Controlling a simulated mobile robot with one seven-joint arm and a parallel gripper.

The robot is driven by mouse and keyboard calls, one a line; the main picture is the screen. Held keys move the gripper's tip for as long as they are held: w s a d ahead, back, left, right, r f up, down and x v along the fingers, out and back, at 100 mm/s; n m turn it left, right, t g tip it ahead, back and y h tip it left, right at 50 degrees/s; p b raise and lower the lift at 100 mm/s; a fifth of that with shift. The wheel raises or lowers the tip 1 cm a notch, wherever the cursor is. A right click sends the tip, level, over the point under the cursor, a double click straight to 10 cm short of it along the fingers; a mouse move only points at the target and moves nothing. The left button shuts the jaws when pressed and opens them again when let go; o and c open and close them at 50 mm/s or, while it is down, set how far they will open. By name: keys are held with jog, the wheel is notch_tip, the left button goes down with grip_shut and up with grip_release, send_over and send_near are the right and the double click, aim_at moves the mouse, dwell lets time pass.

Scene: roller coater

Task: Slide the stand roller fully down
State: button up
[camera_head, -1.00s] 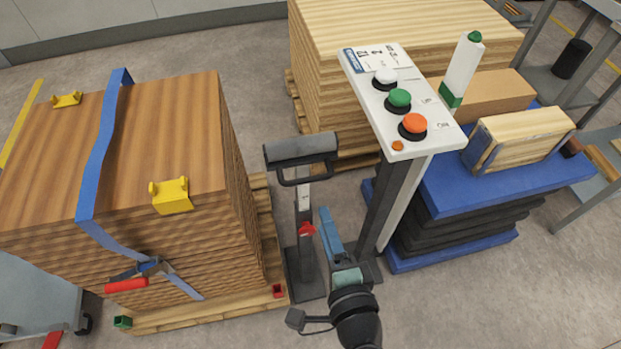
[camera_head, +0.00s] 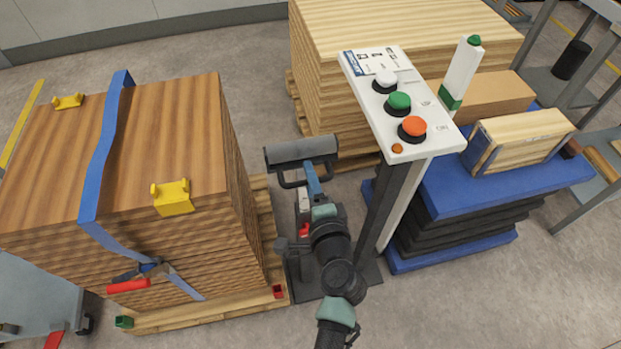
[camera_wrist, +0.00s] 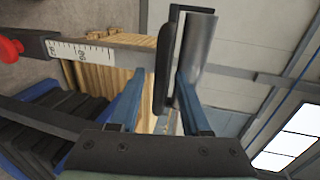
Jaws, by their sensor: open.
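The stand roller (camera_head: 301,152) is a dark grey roller with a black loop handle under it, raised on a post in the head view. In the wrist view the grey roller (camera_wrist: 198,60) and the black handle bar (camera_wrist: 168,65) lie at the fingertips. The post with its scale (camera_wrist: 90,52) runs left to a red knob (camera_wrist: 10,47). My gripper (camera_head: 312,180) is open just below the roller by the handle. In the wrist view its blue fingers (camera_wrist: 160,78) stand apart, with the handle bar appearing between them; contact cannot be told. My arm hides much of the post.
A control panel (camera_head: 372,105) with white, green and red-orange buttons stands right of the roller. A strapped wood stack (camera_head: 150,130) is close on the left. Another wood stack (camera_head: 400,30) is behind. A blue-topped stack (camera_head: 440,200) is at right. Floor is free at front right.

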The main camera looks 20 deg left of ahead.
grip_shut()
dwell(1.4)
